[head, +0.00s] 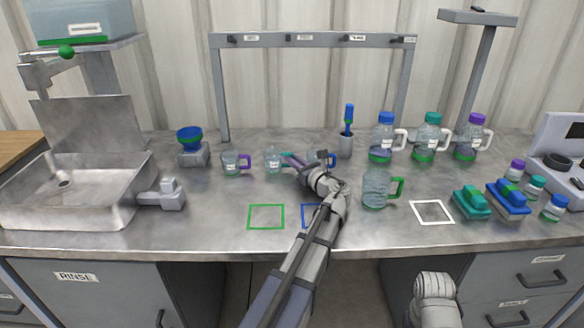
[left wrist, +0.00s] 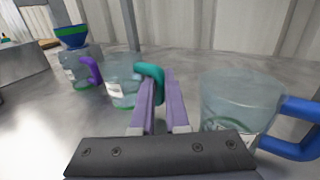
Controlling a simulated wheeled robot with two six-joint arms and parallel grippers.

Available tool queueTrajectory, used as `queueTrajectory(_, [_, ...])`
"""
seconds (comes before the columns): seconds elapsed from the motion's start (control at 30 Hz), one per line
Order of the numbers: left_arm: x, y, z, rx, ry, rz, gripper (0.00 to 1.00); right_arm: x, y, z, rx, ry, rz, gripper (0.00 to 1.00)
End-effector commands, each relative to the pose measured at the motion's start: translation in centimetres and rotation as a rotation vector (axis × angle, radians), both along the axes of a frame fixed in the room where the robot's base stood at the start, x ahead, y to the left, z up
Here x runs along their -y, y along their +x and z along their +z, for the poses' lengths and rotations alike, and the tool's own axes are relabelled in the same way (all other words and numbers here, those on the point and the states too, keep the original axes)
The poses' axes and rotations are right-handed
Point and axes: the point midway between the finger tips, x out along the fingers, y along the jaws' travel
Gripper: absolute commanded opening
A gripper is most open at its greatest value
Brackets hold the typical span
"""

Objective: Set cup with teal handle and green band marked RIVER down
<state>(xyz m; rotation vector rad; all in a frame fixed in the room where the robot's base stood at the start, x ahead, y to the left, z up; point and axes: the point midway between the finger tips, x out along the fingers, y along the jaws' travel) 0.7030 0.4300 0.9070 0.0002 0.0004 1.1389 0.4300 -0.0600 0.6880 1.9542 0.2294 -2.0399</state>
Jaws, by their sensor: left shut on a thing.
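The cup with the teal handle (head: 273,162) is a clear cup with a small white label at the back middle of the bench. It also shows in the left wrist view (left wrist: 124,82), where its teal handle (left wrist: 154,74) is between the purple fingers of my left gripper (left wrist: 162,100). In the head view my left gripper (head: 291,160) reaches it from the right and is shut on the handle. The cup looks upright; I cannot tell whether its base touches the bench. The word on the label is too small to read. My right gripper is out of view.
A purple-handled cup (head: 232,161) stands close left, a blue-handled cup (left wrist: 240,100) close right. A green-handled jug (head: 377,188) is right of my arm. Green (head: 266,217), blue (head: 307,215) and white (head: 433,212) outlined squares mark the front. The green and white squares are empty.

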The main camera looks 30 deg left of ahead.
Motion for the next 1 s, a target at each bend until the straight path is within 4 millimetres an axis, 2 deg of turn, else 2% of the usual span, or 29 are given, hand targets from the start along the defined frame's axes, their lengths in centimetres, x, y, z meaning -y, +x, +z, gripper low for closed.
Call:
queueTrajectory(0.43, [0.0, 0.0, -0.63, 0.0, 0.0, 0.0, 0.0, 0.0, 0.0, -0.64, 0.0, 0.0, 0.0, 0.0])
queueTrajectory(0.47, [0.0, 0.0, -0.53, 0.0, 0.0, 0.0, 0.15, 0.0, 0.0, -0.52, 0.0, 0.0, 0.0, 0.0])
queueTrajectory(0.7, [0.0, -0.01, -0.47, 0.0, 0.0, 0.0, 0.42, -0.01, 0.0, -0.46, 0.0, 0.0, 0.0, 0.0])
queueTrajectory(1.0, [0.1, -0.06, -0.53, 0.0, 0.0, 0.0, 0.42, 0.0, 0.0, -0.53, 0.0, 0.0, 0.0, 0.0])
